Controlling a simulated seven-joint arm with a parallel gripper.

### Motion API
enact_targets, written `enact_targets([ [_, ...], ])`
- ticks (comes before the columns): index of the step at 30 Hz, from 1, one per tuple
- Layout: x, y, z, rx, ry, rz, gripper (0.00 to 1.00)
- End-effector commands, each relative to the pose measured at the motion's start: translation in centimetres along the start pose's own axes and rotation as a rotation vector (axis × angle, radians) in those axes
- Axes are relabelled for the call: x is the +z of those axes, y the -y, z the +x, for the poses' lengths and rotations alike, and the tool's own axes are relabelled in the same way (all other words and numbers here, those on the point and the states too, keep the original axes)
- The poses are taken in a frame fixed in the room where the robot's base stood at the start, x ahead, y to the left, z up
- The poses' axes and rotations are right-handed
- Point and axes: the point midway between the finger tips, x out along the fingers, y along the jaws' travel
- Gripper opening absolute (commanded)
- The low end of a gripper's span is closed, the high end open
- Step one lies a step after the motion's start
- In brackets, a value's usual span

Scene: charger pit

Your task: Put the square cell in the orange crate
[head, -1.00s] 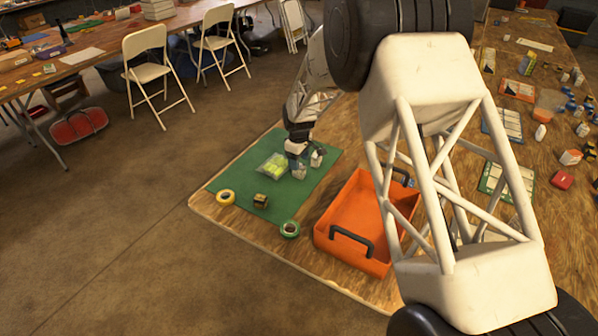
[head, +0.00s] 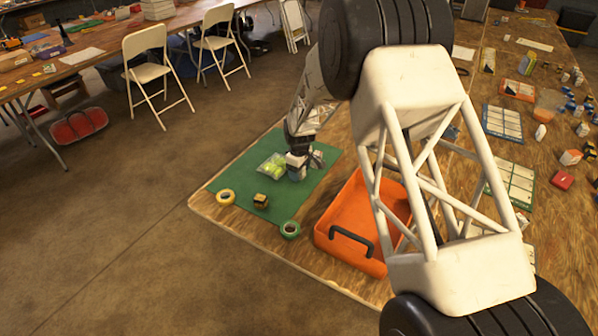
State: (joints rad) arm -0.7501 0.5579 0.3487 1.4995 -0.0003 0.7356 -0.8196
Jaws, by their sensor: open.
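A small black and yellow block (head: 261,201), which looks like the square cell, sits on the green mat (head: 232,184) between two tape rolls. The orange crate (head: 345,254), with dark handles, stands on the wooden table to the right of the mat. Its right part is hidden behind my arm. My gripper (head: 306,168) is open, low over the mat's right part, above and to the right of the block and apart from it. Its fingertips are small here, and I cannot make out anything between them.
A clear bag with yellow-green contents (head: 272,165) lies just left of my gripper. Boards and small parts fill the table's right side.

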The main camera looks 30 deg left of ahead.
Motion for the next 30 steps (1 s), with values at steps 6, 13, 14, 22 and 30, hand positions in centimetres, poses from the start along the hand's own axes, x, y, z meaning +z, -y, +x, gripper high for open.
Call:
enact_targets([
  [6, 0.0, 0.0, -0.02, 0.0, 0.0, 0.0, 0.62],
  [13, 0.0, 0.0, -0.02, 0.0, 0.0, 0.0, 0.46],
  [14, 0.0, 0.0, -0.02, 0.0, 0.0, 0.0, 0.42],
  [22, -0.01, -0.02, -0.05, 0.0, 0.0, 0.0, 0.05],
  [30, -0.02, -0.02, -0.14, 0.001, -0.001, 0.0, 0.0],
])
